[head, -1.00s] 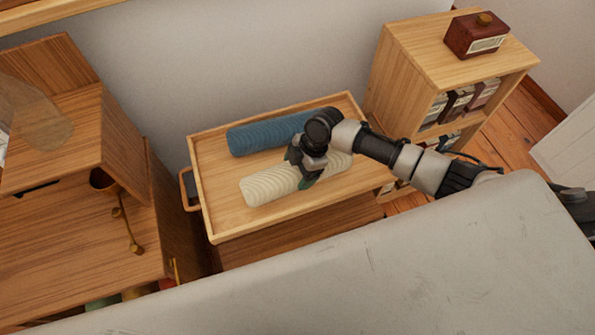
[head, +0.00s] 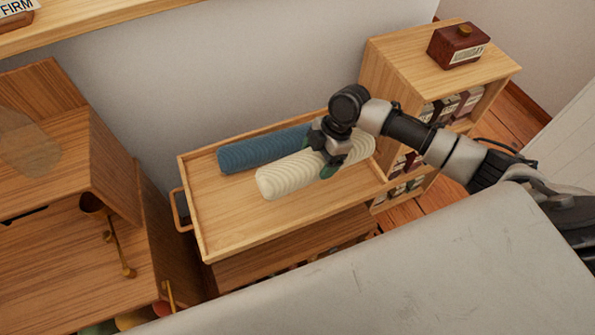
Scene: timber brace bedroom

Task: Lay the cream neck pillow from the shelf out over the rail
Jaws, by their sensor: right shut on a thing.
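The cream neck pillow (head: 285,177) is a ribbed roll, held in my right gripper (head: 328,165) near its middle. It appears raised a little above the wooden tray top of the shelf unit (head: 225,218). A blue ribbed roll (head: 245,154) lies on the tray behind it, partly hidden by the cream pillow and the gripper. My right gripper is shut on the cream pillow from above. My left gripper is not in view. I cannot make out which thing is the rail of the task.
A wooden shelf (head: 395,62) with a dark red box (head: 457,46) on top stands at the right. A wooden cabinet (head: 65,145) stands at the left, with a brass-coloured rod (head: 117,245). A wooden ledge (head: 85,22) runs along the wall at the top left.

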